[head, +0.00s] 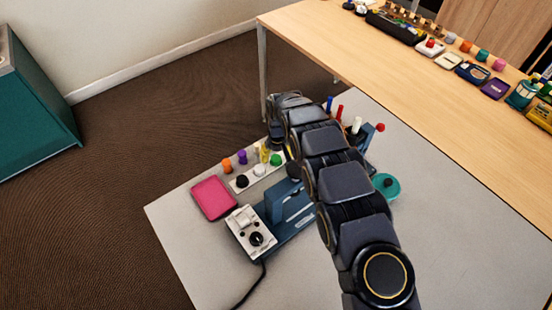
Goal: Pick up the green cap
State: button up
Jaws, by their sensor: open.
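A small round green cap (276,160) sits at the right end of a white strip (250,179) on the grey table. A white cap (260,170) and a black cap (242,181) sit beside it on the same strip. My arm reaches across the table and bends down at its far end. My gripper (272,147) hangs just behind and above the green cap, dark and small in the head view. It is open, with nothing seen in it. Its fingertips are hard to make out, and I cannot tell the exact gap to the cap.
Orange (227,164) and purple (242,157) pieces stand behind the strip. A pink tray (213,197) lies to the left. A blue device with a white control box (251,233) stands in front. A teal round piece (387,187) lies right of my arm. The front right table is clear.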

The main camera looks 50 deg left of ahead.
jog(key=shift+a+f, duration=0.1)
jog(key=shift+f, duration=0.6)
jog(key=c, duration=0.4)
jog(key=shift+c, duration=0.3)
